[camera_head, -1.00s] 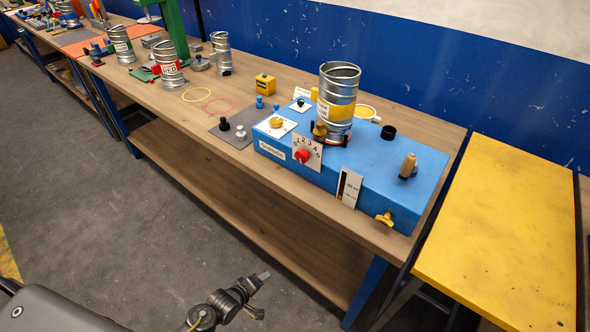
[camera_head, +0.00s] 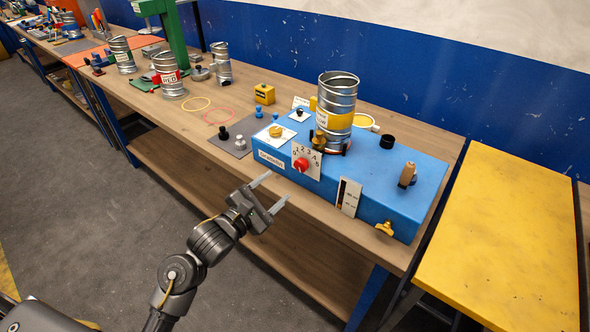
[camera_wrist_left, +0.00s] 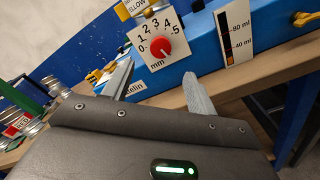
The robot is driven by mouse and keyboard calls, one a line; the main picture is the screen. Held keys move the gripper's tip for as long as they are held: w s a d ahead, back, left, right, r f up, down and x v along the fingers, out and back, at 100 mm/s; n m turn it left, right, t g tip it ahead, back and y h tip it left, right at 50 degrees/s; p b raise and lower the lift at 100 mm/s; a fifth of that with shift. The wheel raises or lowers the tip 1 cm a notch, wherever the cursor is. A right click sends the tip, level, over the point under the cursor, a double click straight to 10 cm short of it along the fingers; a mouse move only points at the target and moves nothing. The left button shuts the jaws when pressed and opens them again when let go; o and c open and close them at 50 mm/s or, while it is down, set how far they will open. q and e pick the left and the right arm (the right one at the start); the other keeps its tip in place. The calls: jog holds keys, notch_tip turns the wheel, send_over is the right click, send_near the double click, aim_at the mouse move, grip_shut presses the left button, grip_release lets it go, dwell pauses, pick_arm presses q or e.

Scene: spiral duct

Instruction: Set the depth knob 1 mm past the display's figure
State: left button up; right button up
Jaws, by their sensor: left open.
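The red depth knob (camera_head: 301,164) is on the front of the blue machine (camera_head: 400,163), on a white dial plate. In the left wrist view the knob (camera_wrist_left: 162,48) sits in a scale numbered 0 to 5 with "mm" below; its exact setting is too small to tell. My left gripper (camera_head: 270,192) is open and empty, in front of and below the machine's left front edge, apart from the knob. In the left wrist view its fingers (camera_wrist_left: 158,74) are spread just below the knob. I cannot make out a display with a readable figure. My right gripper is not in view.
A metal duct (camera_head: 337,110) with a yellow label stands on the machine. A ml gauge (camera_head: 348,197) and a yellow tap (camera_head: 385,228) are right of the knob. A yellow dial knob (camera_head: 275,131) is on top left. A yellow table (camera_head: 510,220) stands at right.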

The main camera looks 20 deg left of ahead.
aim_at(299, 167)
pick_arm(q)
jog(key=p+x, duration=0.1)
jog(key=x, duration=0.8)
jog(key=shift+w, duration=0.15)
jog(key=c, duration=1)
